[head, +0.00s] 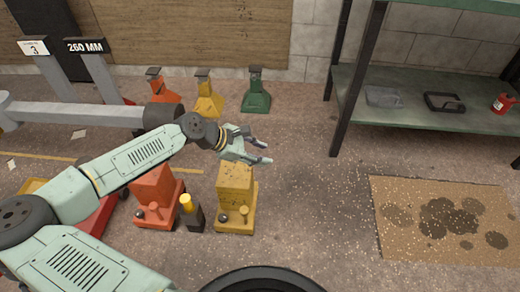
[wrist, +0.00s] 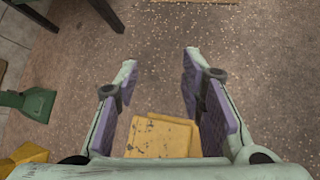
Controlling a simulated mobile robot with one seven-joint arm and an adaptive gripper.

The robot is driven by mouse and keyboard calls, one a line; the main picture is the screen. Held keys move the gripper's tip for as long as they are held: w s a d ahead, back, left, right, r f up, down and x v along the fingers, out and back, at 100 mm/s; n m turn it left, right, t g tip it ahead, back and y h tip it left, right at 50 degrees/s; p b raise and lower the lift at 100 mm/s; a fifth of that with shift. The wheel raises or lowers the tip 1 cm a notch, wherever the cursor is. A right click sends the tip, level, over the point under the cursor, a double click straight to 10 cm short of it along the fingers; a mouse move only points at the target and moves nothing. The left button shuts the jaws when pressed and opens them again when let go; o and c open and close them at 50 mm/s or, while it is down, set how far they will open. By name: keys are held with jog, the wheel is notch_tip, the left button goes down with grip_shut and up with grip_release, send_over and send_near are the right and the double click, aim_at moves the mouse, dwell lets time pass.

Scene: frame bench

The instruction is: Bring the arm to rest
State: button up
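My gripper (head: 266,153) is at the end of my arm, above and just behind the yellow jack block (head: 235,190) in the head view. In the wrist view my gripper (wrist: 158,75) has its two fingers wide apart with nothing between the tips. The top of the yellow block (wrist: 160,138) shows below, between the finger bases. The arm reaches in from the left, bent at the elbow.
An orange block (head: 155,195) and a small dark bottle with a yellow top (head: 192,212) stand left of the yellow block. Orange, yellow and green stands (head: 256,92) line the back. A shelf (head: 430,112) stands right. A stained cardboard sheet (head: 445,220) lies on open floor.

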jog(key=shift+w+d+r, duration=0.1)
jog(key=shift+d+r, duration=0.1)
jog(key=shift+r, duration=0.05)
dwell(0.3)
